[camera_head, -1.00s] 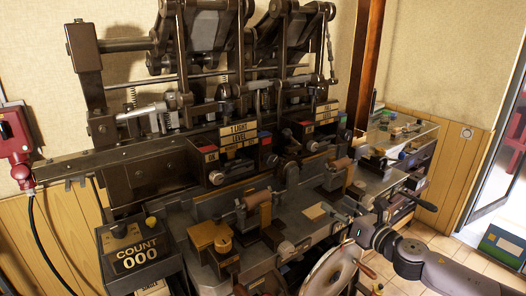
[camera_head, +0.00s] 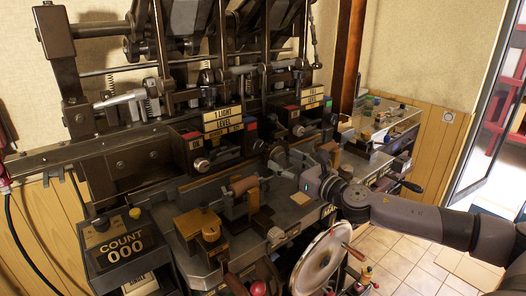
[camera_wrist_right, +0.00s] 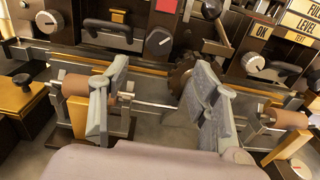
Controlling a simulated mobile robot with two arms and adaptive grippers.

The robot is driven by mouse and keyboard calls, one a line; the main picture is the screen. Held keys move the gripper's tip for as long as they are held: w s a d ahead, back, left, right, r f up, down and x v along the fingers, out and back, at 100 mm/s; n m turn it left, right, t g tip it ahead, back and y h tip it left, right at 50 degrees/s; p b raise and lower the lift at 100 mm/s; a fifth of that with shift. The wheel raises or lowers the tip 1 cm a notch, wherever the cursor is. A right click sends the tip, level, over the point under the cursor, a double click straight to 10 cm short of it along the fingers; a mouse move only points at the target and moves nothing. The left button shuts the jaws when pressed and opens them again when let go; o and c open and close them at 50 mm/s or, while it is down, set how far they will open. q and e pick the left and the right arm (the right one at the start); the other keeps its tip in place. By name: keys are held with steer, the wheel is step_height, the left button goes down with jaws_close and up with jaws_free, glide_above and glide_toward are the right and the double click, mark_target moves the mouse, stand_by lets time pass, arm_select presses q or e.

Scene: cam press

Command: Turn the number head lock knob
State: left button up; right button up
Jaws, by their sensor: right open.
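My right gripper (camera_head: 293,160) reaches in from the right over the press bench, in front of the upright machine (camera_head: 140,168). In the right wrist view its two grey fingers (camera_wrist_right: 162,75) are spread wide with nothing held between them. No readable label tells me which one is the number head lock knob. All of them stand apart from the fingers. My left gripper is out of view.
A toothed wheel (camera_wrist_right: 181,76) and a metal rod lie just past the fingers. A wooden roller (camera_wrist_right: 82,86) is beside the left finger. A large handwheel (camera_head: 320,262) stands at the bench front. A counter box (camera_head: 120,248) reads 000.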

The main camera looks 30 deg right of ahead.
mark_target(260, 147)
steer(key=w+p, duration=0.1)
steer(key=w, duration=0.2)
steer(key=w+p, duration=0.2)
steer(key=w, duration=0.1)
steer(key=w+p, duration=0.2)
steer(key=w, duration=0.1)
steer(key=shift+w+a+r, duration=0.15)
steer(key=shift+a, duration=0.2)
steer(key=shift+w+a, duration=0.1)
steer(key=shift+w, duration=0.35)
steer(key=shift+c, duration=0.3)
steer(key=c, duration=1.1)
